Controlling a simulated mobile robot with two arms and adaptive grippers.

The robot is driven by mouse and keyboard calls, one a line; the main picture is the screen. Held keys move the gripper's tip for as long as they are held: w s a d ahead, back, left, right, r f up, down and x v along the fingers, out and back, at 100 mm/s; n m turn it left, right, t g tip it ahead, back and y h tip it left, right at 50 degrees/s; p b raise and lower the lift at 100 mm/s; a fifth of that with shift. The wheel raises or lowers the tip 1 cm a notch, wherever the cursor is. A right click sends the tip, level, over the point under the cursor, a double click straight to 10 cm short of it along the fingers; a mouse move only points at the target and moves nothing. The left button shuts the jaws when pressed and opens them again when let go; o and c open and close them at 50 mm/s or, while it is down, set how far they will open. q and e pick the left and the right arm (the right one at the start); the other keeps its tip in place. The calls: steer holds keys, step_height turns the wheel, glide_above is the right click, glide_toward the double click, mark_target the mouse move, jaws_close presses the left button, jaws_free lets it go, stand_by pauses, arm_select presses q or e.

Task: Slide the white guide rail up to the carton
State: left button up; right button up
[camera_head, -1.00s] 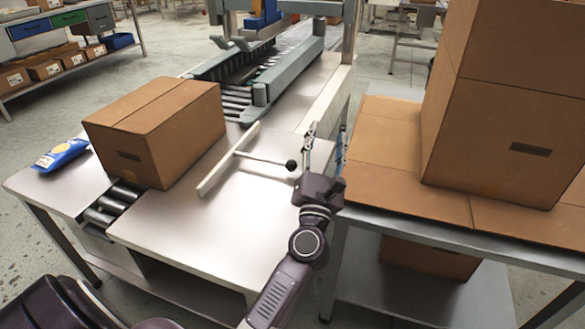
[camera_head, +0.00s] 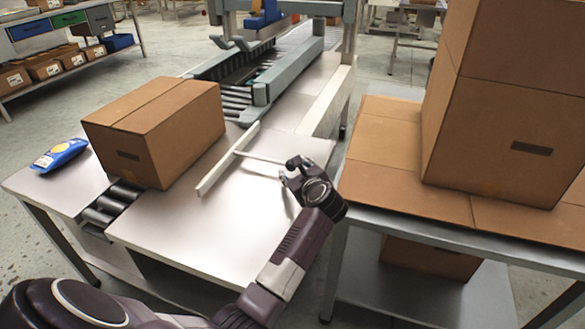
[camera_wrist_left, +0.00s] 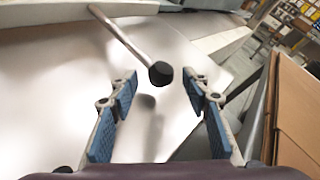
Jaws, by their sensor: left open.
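The white guide rail (camera_head: 228,160) stands on the pale tabletop, to the right of the brown carton (camera_head: 152,132), with a strip of bare table between them. A thin rod runs from the rail to a black knob, seen clearly in the left wrist view (camera_wrist_left: 160,73); the rod's far end meets the rail there. My left gripper (camera_head: 288,178) is over the table at the rod's knob end. In the left wrist view its blue-padded fingers (camera_wrist_left: 160,82) are apart, with the knob appearing between the tips, not clasped. My right gripper is not in view.
The carton sits over rollers (camera_head: 112,205); a blue packet (camera_head: 60,154) lies to its left. A grey-green conveyor frame (camera_head: 262,90) stands behind. Large stacked cartons (camera_head: 500,120) occupy the bench at right. The table in front of the rail is clear.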

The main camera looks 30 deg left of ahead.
arm_select(q)
steer(key=shift+x, duration=1.1)
steer(key=shift+d+r, duration=0.1)
steer(key=shift+r, duration=0.1)
jaws_close()
